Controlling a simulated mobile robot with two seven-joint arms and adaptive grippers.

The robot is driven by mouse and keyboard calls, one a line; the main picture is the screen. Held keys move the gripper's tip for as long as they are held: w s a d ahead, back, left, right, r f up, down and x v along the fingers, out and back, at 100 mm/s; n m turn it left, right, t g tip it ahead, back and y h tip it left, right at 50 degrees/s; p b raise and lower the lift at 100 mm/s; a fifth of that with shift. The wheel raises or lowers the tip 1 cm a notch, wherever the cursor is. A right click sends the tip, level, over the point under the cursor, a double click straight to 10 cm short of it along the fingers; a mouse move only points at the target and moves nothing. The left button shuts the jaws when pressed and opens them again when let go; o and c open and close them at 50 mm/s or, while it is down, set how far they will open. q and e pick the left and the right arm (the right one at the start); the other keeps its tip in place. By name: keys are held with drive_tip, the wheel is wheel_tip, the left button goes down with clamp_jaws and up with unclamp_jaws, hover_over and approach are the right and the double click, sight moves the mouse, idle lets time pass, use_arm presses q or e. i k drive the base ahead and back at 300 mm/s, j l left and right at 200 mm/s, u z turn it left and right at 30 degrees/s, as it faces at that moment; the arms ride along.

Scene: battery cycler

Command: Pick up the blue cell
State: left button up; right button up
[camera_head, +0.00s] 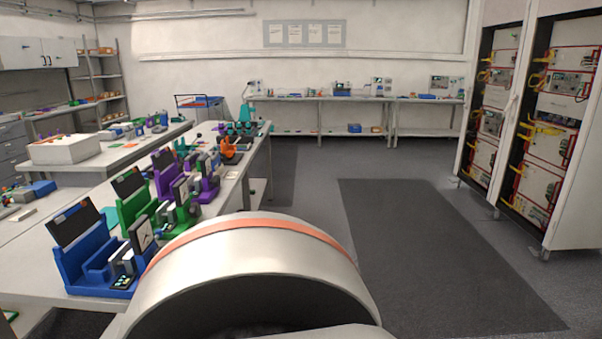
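A blue fixture (78,262) with a dark upright panel stands at the near left, on the near end of the long workbench (33,252). Neither of my grippers is in view. A pale rounded part of my own body with an orange band fills the lower middle and hides what is behind it.
Green (136,207), purple (164,178) and orange (230,149) fixtures stand in a row farther along the bench. A white box (64,149) sits on a table behind. Tall equipment racks (566,125) stand at the right. The dark floor mat (430,250) is clear.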

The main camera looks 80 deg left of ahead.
sight(216, 163)
drive_tip(key=j+u, duration=0.15)
drive_tip(key=u, duration=1.45)
drive_tip(key=i+u, duration=0.2)
drive_tip(key=u, duration=0.3)
drive_tip(key=i+u, duration=0.25)
drive_tip(key=u, duration=0.25)
drive_tip(key=i+u, duration=0.2)
drive_tip(key=u, duration=0.3)
drive_tip(key=i+l+u, duration=0.5)
drive_tip(key=i+l, duration=0.15)
drive_tip(key=l, duration=0.2)
drive_tip(key=i+l, duration=0.35)
drive_tip(key=l, duration=0.15)
